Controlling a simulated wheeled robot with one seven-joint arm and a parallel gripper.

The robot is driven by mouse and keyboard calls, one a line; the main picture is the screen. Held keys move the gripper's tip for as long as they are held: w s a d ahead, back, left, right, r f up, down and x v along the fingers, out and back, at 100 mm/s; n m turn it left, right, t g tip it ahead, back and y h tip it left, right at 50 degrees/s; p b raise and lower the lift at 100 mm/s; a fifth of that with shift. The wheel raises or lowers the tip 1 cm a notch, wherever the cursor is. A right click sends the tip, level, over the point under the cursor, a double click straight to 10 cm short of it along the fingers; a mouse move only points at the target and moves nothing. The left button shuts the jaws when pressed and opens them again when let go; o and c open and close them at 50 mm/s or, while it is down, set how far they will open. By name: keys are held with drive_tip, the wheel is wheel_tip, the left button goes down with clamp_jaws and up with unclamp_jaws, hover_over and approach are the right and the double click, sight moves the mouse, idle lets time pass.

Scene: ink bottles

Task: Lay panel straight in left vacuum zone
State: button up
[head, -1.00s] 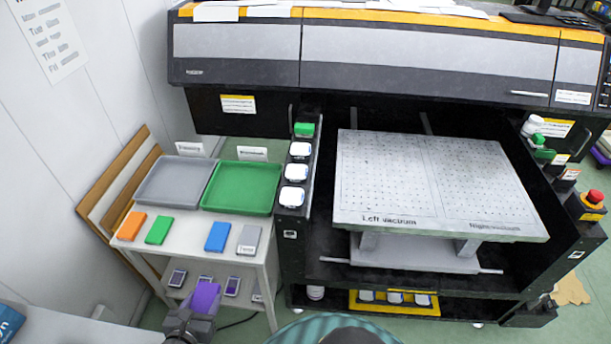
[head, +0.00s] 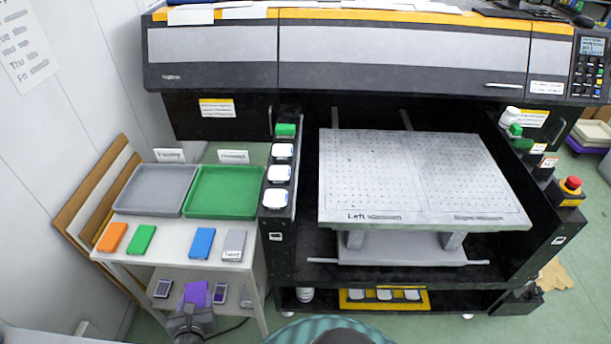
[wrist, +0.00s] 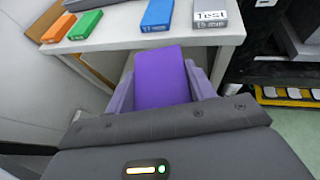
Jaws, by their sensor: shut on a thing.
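A purple panel (wrist: 161,76) is held between the fingers of my gripper (wrist: 161,88) in the wrist view. In the head view the purple panel (head: 196,293) shows at the bottom left, with my gripper (head: 193,306) shut on it, in front of the side table's lower shelf. The left vacuum zone (head: 365,180) is the left half of the perforated bed and looks bare. The right vacuum zone (head: 465,175) also looks bare. The panel is well left of the bed and apart from it.
The white side table (head: 175,240) carries a grey tray (head: 155,190), a green tray (head: 225,192), and orange, green, blue and grey blocks along its front. The printer's dark side wall (head: 275,240) stands between table and bed. A red emergency button (head: 571,183) is at right.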

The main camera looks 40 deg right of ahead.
drive_tip(key=shift+w+d+f+n+y, duration=0.15)
drive_tip(key=shift+w+d+n+y, duration=0.3)
drive_tip(key=shift+w, duration=0.35)
drive_tip(key=w+d+r+n+y+b, duration=0.1)
drive_tip(key=w+d+r+n+y, duration=0.1)
drive_tip(key=w+d+r, duration=0.2)
drive_tip(key=w+d+r+n+t+y+b, duration=0.1)
drive_tip(key=w+d+r, duration=0.3)
drive_tip(key=d, duration=0.5)
drive_tip(key=w+y, duration=0.1)
drive_tip(key=w, duration=0.1)
drive_tip(key=shift+w+d+r+n+b, duration=0.2)
drive_tip(key=shift+w+d+n+b, duration=0.15)
drive_tip(key=shift+d, duration=0.05)
drive_tip(key=shift+y, duration=0.35)
